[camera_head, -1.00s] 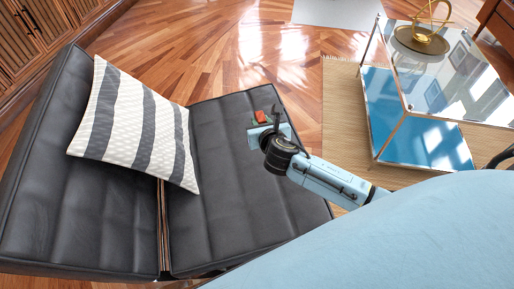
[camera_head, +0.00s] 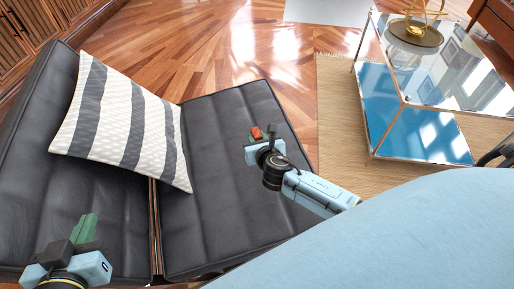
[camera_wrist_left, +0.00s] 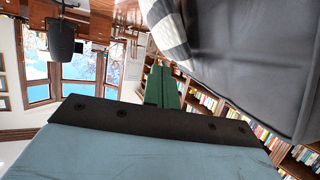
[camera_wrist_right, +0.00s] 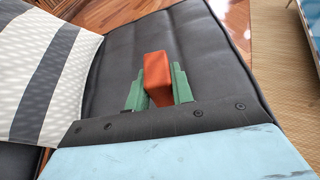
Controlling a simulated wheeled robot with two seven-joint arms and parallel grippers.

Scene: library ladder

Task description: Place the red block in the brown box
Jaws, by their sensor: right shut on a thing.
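The red block (camera_wrist_right: 157,72) is held between the green fingers of my right gripper (camera_wrist_right: 158,92) in the right wrist view. In the head view the red block (camera_head: 256,133) shows small at the tip of my right gripper (camera_head: 264,135), over the black leather seat. My left gripper (camera_head: 84,230) is at the lower left of the head view, over the seat's near left part. Its green fingers (camera_wrist_left: 163,87) look close together in the left wrist view, with nothing visible between them. No brown box is in view.
A black leather daybed (camera_head: 215,200) with a striped pillow (camera_head: 125,125) lies below both arms. A glass-topped table (camera_head: 450,70) with a blue lower shelf and a gold ornament (camera_head: 415,32) stands at the right on a beige rug (camera_head: 337,130). Wood floor (camera_head: 215,60) is clear behind.

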